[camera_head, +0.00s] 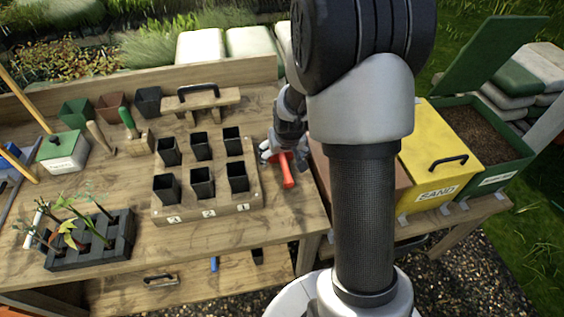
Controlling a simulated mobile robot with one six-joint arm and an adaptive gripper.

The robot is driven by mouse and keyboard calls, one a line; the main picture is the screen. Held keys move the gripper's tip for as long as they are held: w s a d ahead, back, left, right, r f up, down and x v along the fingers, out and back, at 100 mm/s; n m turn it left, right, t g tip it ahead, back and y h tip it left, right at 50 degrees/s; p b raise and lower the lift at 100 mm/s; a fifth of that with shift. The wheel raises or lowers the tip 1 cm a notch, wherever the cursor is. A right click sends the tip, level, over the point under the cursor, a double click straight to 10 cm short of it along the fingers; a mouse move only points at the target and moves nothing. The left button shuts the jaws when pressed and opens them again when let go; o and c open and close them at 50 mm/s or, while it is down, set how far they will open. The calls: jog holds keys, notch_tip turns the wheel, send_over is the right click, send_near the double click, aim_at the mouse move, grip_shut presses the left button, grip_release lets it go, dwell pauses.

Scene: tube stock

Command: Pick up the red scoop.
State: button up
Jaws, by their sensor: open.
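The red scoop (288,171) lies on the right part of the wooden bench, right of the pot board, with its handle toward the front of the bench. My gripper (272,157) is at the scoop's far end, beside or over it. It is open. The gripper and the dark arm links above it hide part of the scoop. I cannot tell whether the fingers touch the scoop or stand around it.
A wooden board (205,210) with several black pots stands left of the gripper. A black tray with seedlings (95,254) is at the front left. A yellow sand bin (432,155) and a green bin (490,140) stand right. The bench front has bare room (225,235).

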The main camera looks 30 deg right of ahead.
jog(key=shift+x, duration=1.1)
jog(key=shift+r, duration=0.1)
jog(key=shift+c, duration=0.5)
